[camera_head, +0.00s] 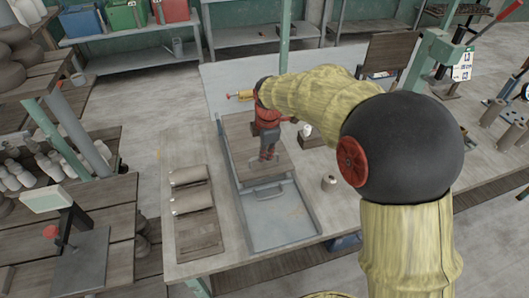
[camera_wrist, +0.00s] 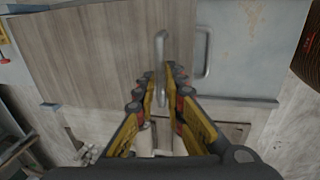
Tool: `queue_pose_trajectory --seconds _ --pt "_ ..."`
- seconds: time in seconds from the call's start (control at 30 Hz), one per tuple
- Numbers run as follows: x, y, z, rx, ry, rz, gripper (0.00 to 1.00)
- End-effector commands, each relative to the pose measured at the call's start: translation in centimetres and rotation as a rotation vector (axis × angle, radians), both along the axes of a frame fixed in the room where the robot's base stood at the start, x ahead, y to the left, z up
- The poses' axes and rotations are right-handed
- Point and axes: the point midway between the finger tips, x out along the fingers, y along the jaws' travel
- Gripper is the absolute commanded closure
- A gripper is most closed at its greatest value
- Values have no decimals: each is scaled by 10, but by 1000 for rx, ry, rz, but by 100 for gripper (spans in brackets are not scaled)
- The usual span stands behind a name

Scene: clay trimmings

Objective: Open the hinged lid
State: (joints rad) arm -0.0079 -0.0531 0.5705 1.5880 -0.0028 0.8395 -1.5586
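A flat box set into the bench has a wooden panel (camera_head: 245,142) at the back and a grey metal panel (camera_head: 275,218) at the front. The grey panel has a bar handle (camera_head: 263,193). In the wrist view the wooden panel (camera_wrist: 95,55) and the grey panel (camera_wrist: 245,50) lie side by side, flat and level. The wooden panel's bar handle (camera_wrist: 161,45) runs between my fingertips. My gripper (camera_head: 268,157) points down over the wooden panel's front edge; its fingers (camera_wrist: 161,72) are close together around this handle. Whether they touch it is unclear.
Two rolled brown pieces (camera_head: 190,175) lie on a board left of the box. A grey upright panel (camera_head: 225,90) closes off the bench's back. Bare bench shows along the left and front.

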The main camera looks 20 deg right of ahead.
Motion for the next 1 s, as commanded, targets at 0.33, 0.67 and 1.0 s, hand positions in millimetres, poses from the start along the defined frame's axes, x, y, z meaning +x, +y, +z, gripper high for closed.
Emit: queue_pose_trajectory --seconds 0.33,0.67,1.0 --pt "0 0 0 0 0 0 100" --pt "0 0 0 0 0 0 100" --pt "1 0 3 0 4 0 100"
